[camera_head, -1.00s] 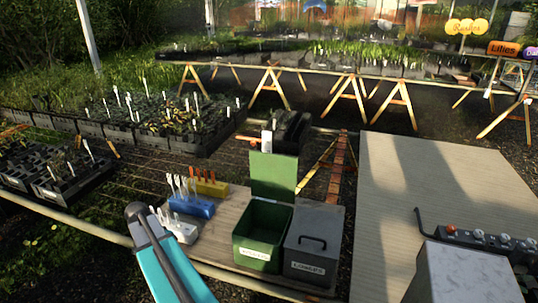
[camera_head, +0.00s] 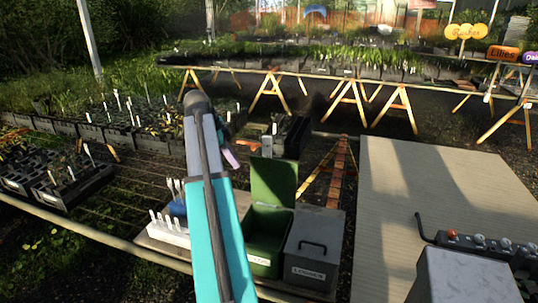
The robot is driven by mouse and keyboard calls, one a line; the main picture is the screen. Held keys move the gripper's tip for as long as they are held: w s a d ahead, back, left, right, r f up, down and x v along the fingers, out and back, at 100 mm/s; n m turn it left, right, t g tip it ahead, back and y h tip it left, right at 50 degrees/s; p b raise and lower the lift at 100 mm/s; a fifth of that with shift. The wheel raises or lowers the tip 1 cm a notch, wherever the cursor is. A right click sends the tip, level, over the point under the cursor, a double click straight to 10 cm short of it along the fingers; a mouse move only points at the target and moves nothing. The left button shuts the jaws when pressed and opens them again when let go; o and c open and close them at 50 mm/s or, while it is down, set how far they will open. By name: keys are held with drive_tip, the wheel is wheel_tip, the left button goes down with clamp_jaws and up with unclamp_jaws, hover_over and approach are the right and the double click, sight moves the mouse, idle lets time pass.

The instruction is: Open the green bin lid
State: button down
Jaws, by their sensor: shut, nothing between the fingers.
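The green bin (camera_head: 262,264) stands on a wooden board, with a white label on its front. Its green lid (camera_head: 274,183) stands up at the back edge, so the bin is open and its dark inside shows. My gripper (camera_head: 231,158) is up and left of the lid, apart from it in the picture, partly hidden behind my arm. It is shut and looks empty. My arm covers the left edge of the bin's surroundings.
A grey lidded box (camera_head: 312,255) with a black handle stands right of the bin.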

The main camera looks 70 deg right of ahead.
drive_tip(key=s+d+r+m, duration=0.3)
drive_tip(key=s+r, duration=0.4)
drive_tip(key=r, duration=0.3)
drive_tip(key=shift+s+d+m, duration=0.15)
drive_tip(key=shift+s+m, duration=0.2)
drive_tip(key=shift+m, duration=0.25)
drive_tip(key=p+x, duration=0.3)
drive_tip(key=x, duration=0.7)
drive_tip(key=shift+d+r, duration=0.15)
drive_tip(key=shift+d, duration=0.05)
drive_tip(key=shift+s, duration=0.15)
drive_tip(key=shift+d, duration=0.1)
drive_tip(key=d, duration=0.1)
drive_tip(key=d+b, duration=0.2)
drive_tip(key=d, duration=0.1)
drive_tip(key=shift+f, duration=0.35)
